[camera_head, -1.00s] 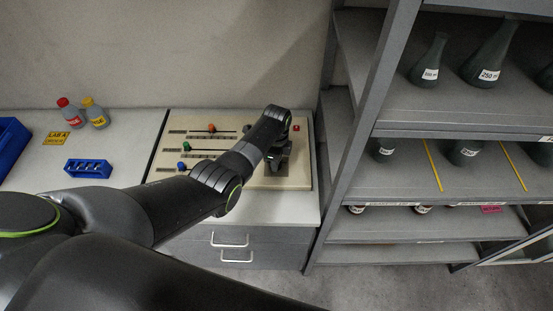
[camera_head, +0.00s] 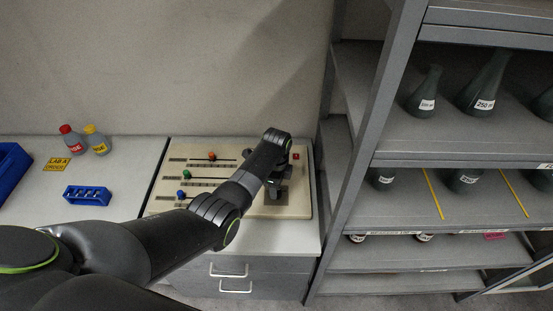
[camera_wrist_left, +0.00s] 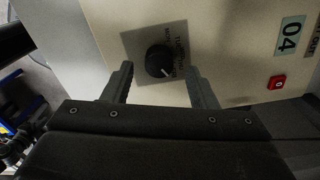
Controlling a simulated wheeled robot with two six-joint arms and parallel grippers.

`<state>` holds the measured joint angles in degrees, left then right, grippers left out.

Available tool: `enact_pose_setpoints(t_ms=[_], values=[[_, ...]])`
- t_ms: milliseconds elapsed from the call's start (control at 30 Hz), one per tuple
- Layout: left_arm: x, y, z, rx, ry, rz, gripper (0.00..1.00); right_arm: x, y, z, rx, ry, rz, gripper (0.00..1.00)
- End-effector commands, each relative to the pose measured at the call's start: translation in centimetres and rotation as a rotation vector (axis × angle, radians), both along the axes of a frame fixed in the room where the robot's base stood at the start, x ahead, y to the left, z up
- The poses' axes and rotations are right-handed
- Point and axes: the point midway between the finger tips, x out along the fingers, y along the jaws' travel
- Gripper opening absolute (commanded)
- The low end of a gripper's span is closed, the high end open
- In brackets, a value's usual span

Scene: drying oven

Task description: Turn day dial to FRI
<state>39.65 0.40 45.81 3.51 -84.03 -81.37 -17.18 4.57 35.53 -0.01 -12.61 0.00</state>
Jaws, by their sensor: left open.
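The day dial (camera_wrist_left: 158,61) is a round black knob with a white pointer line on a grey square plate (camera_wrist_left: 134,44), seen in the left wrist view. Its pointer aims toward the lower right. Lettering shows along the plate's right side, but most labels are hidden or too small to read. My left gripper (camera_wrist_left: 158,82) is open, with one finger on each side just short of the dial, apart from it. In the head view the left gripper (camera_head: 275,190) is over the right part of the beige panel (camera_head: 232,205), and the arm hides the dial. My right gripper is not seen.
The panel also carries orange (camera_head: 212,155), green (camera_head: 187,174) and blue (camera_head: 181,194) sliders and a red button (camera_wrist_left: 277,82). Bottles (camera_head: 97,140) and a blue rack (camera_head: 88,195) stand to the left. A grey shelf with flasks (camera_head: 425,95) stands close on the right.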

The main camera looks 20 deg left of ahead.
Motion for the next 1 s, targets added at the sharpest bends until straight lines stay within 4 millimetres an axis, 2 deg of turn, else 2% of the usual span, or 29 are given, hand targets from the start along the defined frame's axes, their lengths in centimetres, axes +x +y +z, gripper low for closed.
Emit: enact_pose_setpoints(t_ms=[233,700,833,1000], values=[[0.0,0.0,4.0,0.0,-0.003,0.001,0.53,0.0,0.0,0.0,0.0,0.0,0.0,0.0],[0.1,0.1,12.9,0.001,-0.004,-0.001,0.53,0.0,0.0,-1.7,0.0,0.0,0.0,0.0],[0.0,0.1,14.4,0.001,-0.001,0.0,0.53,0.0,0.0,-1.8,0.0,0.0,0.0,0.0],[0.0,0.0,15.2,0.001,0.001,0.0,0.53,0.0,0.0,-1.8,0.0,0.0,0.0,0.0]])
